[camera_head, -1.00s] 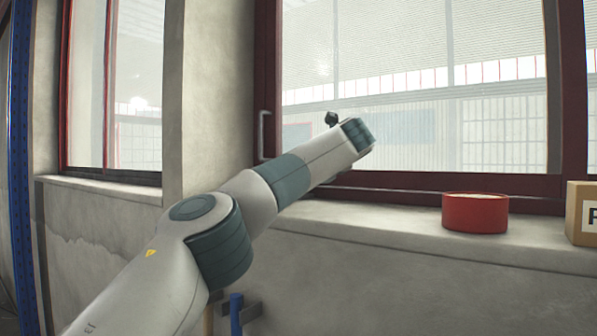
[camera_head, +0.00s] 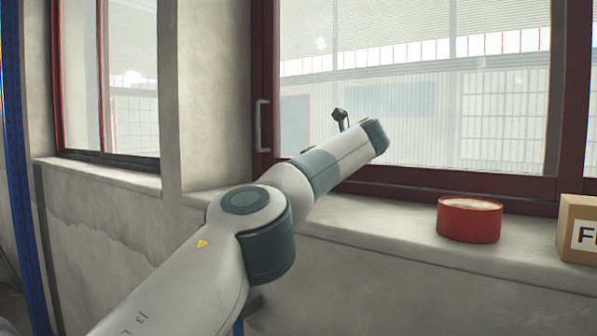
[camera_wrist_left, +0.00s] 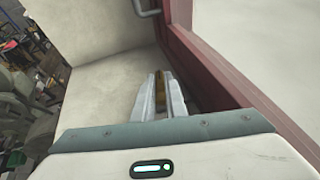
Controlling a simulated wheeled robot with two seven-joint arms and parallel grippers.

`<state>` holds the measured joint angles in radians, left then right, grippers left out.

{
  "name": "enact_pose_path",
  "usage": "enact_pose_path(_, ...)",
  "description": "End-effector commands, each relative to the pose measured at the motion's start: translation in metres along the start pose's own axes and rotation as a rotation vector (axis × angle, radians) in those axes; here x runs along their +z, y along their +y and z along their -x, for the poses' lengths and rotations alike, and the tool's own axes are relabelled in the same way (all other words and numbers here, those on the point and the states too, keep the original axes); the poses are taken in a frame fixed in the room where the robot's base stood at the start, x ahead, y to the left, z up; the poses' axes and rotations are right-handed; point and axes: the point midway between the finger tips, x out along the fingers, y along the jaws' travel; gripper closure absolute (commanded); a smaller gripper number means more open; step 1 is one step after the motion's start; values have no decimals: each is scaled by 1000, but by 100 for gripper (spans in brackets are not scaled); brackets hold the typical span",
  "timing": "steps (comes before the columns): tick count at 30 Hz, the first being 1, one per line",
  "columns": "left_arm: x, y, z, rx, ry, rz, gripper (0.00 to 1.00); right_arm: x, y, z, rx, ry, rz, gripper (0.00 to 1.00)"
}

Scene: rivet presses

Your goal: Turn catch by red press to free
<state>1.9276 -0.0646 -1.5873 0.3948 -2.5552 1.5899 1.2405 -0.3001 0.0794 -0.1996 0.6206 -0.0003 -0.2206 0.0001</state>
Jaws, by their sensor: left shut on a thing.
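My left gripper (camera_wrist_left: 161,76) shows in the left wrist view. Its two pale fingers are closed around a small brown-yellow piece (camera_wrist_left: 160,85), mostly hidden between them. I cannot tell what the piece is or whether it is fixed to anything. The fingers are in front of the pale wall and sill, beside the dark red window frame (camera_wrist_left: 206,62). In the head view my left arm reaches up to the right, and its gripper is hidden behind the arm's end. No press and no clear catch show in either view. My right gripper is not in view.
A grey window handle (camera_head: 262,126) is on the red frame; it also shows in the left wrist view (camera_wrist_left: 147,9). A red round tin (camera_head: 469,221) and a cardboard box (camera_head: 577,228) stand on the sill (camera_head: 400,238). A blue post (camera_head: 20,160) stands at far left.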

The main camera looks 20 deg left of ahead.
Motion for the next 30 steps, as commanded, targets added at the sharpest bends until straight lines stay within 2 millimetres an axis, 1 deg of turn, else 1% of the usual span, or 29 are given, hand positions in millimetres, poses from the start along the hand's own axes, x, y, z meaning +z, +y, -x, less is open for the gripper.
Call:
enact_pose_path(5,2,0,1,-2,-5,1,100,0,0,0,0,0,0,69)
enact_pose_path(6,2,0,0,-1,-4,1,79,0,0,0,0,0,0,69)
enact_pose_path(7,2,0,0,-1,-4,1,72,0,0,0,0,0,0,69)
enact_pose_path(8,2,0,0,-1,-4,1,70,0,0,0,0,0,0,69)
enact_pose_path(20,0,0,3,-2,-2,0,70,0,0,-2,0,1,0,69)
enact_pose_path(23,-1,-1,9,-3,-2,0,70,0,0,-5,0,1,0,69)
enact_pose_path(26,-1,-1,19,-2,-3,1,70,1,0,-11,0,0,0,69)
enact_pose_path(30,-2,-1,40,-3,-3,0,70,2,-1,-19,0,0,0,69)
